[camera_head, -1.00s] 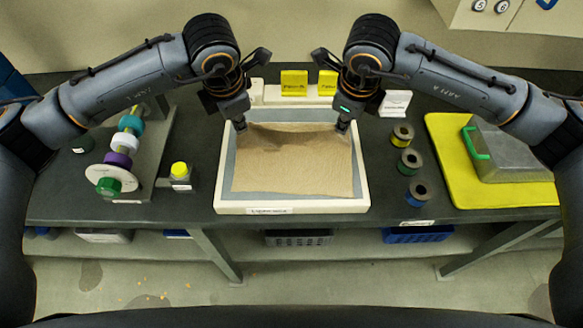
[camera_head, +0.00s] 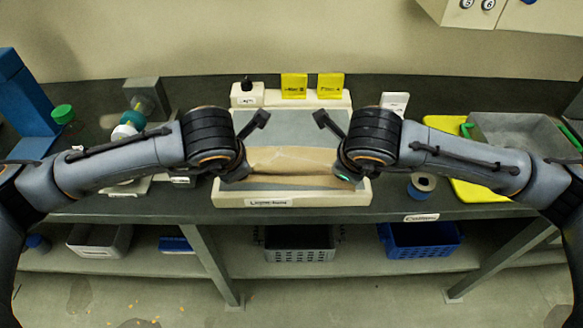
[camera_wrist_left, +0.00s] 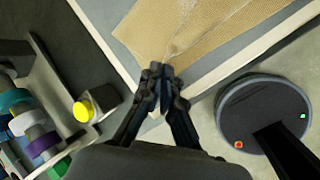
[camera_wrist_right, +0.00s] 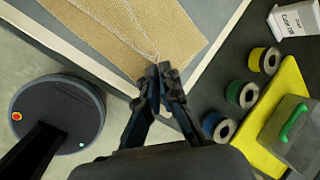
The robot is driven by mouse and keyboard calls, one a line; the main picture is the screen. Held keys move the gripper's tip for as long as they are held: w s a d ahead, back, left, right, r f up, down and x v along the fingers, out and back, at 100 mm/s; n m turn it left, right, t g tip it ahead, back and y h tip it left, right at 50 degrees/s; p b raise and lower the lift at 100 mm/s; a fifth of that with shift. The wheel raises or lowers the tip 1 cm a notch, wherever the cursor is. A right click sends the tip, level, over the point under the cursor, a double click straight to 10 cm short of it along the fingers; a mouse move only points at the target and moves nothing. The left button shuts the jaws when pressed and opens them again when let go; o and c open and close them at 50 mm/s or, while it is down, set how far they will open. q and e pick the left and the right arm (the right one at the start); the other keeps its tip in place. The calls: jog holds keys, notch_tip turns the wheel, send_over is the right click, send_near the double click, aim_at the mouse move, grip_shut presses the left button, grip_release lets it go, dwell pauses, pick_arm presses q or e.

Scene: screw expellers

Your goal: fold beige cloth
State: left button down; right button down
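The beige cloth (camera_head: 292,160) lies folded over in the near part of a shallow white-rimmed tray (camera_head: 290,198), a narrow band in the head view. The tray's grey floor (camera_head: 290,124) is bare behind it. In the left wrist view my left gripper (camera_wrist_left: 158,72) has its fingertips together on a corner of the cloth (camera_wrist_left: 200,35). In the right wrist view my right gripper (camera_wrist_right: 163,72) is likewise closed on the other corner of the cloth (camera_wrist_right: 120,30). In the head view both fingertips are hidden behind the arms, near the tray's front side.
Right of the tray stand several spools (camera_wrist_right: 243,93) and a yellow mat (camera_head: 480,192) with a grey box (camera_head: 520,140). Two yellow signs (camera_head: 294,86) stand behind the tray.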

jog(key=shift+r, duration=0.1)
pick_arm(q)
jog(key=c, duration=1.9)
grip_release()
jog(key=shift+s+r, duration=0.1)
jog(key=shift+s, duration=0.05)
pick_arm(e)
jog(key=c, duration=1.9)
grip_release()
jog(key=shift+s, duration=0.15)
pick_arm(q)
jog(key=o, duration=0.7)
pick_arm(e)
jog(key=o, duration=0.7)
pick_arm(q)
jog(key=shift+r, duration=0.1)
pick_arm(e)
jog(key=shift+r, duration=0.1)
